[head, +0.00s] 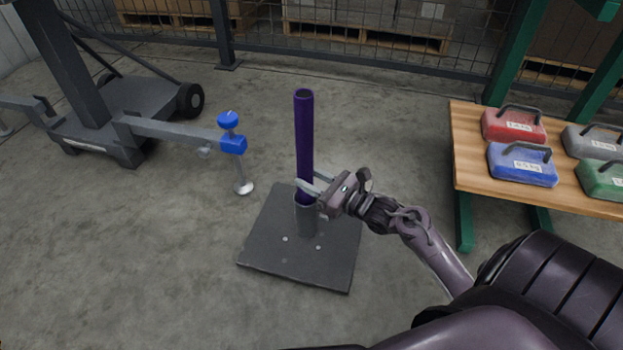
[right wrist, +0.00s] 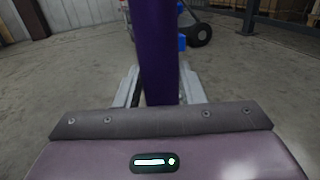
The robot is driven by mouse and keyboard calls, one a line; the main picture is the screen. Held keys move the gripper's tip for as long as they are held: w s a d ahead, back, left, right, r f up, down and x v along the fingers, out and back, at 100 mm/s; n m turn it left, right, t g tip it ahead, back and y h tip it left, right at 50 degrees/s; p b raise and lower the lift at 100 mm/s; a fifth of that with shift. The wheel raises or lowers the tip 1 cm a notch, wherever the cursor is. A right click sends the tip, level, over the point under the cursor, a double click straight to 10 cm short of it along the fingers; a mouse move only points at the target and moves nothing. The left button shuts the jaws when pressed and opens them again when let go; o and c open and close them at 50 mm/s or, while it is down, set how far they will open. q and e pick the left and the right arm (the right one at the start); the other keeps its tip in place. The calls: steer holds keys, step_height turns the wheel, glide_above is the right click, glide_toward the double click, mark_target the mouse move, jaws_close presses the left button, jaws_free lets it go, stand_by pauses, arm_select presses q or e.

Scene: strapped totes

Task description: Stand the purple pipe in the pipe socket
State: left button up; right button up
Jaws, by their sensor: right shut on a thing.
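The purple pipe (head: 304,140) stands upright in the head view, with its open top end showing. Its lower end meets the grey pipe socket (head: 307,222), a short tube on a dark square base plate (head: 290,262). Whether the pipe's end is inside the tube or just above it is hard to tell, as the fingers partly cover that spot. My right gripper (head: 312,189) is shut on the pipe near its lower end, just above the socket. In the right wrist view the pipe (right wrist: 158,50) rises between the two fingers. My left gripper is not in view.
A wooden bench (head: 466,150) at the right holds red, blue, grey and green weight cases. At the left stands a dark wheeled frame (head: 130,110) with a blue-clamped arm (head: 232,144) reaching toward the pipe. A mesh fence (head: 270,30) runs behind. The floor around the base plate is clear.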

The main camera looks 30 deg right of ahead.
steer(key=o, duration=1.3)
steer(key=shift+s, duration=0.1)
steer(key=p+v, duration=0.3)
steer(key=v, duration=0.4)
steer(key=shift+s+d+p, duration=0.1)
steer(key=shift+s+p, duration=0.2)
steer(key=shift+p, duration=0.05)
